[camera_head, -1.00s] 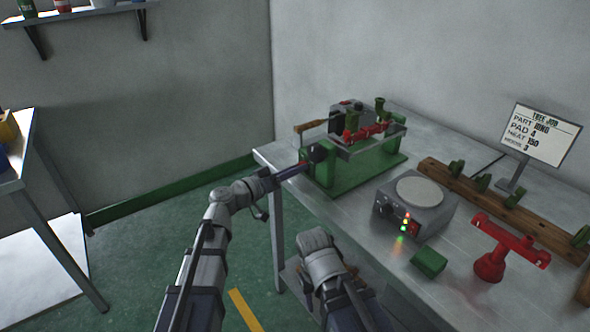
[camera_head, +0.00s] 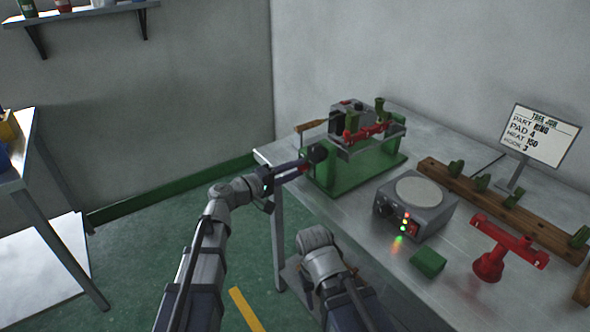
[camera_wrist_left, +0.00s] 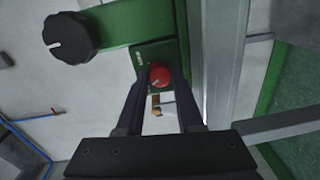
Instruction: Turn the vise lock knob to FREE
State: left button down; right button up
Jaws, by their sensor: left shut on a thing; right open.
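The green vise (camera_head: 345,172) stands at the far left corner of the metal bench. In the left wrist view a red knob (camera_wrist_left: 160,75) sits on a small green plate (camera_wrist_left: 148,52) on the vise's side. My left gripper (camera_head: 302,167) reaches the vise from the left. In the left wrist view its two dark fingers (camera_wrist_left: 160,85) are shut on the red knob, one on each side. A larger notched black knob (camera_wrist_left: 70,37) is at upper left, apart from the fingers. The plate's lettering is too small to read. My right gripper (camera_head: 313,238) is low before the bench; its fingertips are hidden.
A grey hot plate (camera_head: 418,205) with lit lamps is right of the vise. A green block (camera_head: 428,262) and a red stand (camera_head: 488,265) are nearer. A wooden rack (camera_head: 500,208) and a job sign (camera_head: 540,135) stand at the right. The bench's front edge is near my arms.

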pick_arm(q)
jog(key=shift+n, duration=1.5)
jog(key=c, duration=0.5)
grip_release()
jog(key=shift+c, duration=0.2)
jog(key=v, duration=0.8)
jog(key=shift+w, duration=0.1)
